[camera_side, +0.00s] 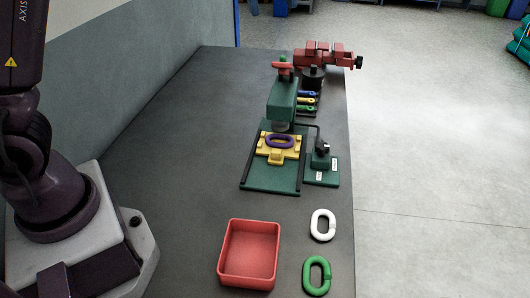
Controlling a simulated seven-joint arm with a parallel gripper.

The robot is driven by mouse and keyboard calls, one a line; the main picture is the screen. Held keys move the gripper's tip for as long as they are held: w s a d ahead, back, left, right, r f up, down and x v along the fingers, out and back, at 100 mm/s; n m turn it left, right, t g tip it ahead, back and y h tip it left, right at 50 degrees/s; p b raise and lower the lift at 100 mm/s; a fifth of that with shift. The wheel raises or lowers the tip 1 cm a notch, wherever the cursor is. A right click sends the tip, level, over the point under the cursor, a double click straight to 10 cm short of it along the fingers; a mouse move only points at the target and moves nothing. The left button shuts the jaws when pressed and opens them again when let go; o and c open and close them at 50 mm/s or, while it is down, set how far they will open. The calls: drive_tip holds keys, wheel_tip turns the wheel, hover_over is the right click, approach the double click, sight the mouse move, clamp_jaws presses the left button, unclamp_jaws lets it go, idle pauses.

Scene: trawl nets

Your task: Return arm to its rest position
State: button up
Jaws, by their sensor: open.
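The lower part of my arm and its base stand at the left edge of the side view, next to the dark workbench (170,180). The upper arm runs out of the top left of the picture. My gripper is outside this view, so what its jaws hold or touch cannot be seen. No part of my arm that shows is over the green fixture (256,180).
On the fixture, a purple ring (283,137) lies on a yellow holder (271,155) below a green press (282,100). A red vise (322,57) stands behind. A red tray (230,279), white link (323,225) and green link (316,276) are in front. The bench's left-middle is clear.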

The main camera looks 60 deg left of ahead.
drive_tip(key=s+d+f+m+t, duration=0.2)
drive_tip(key=s+m, duration=0.5)
drive_tip(key=s, duration=0.5)
drive_tip(key=s+d+f+m+t, duration=0.2)
drive_tip(key=s+m, duration=0.5)
drive_tip(key=s, duration=0.5)
drive_tip(key=shift+s, duration=0.35)
drive_tip(key=shift+c, duration=0.3)
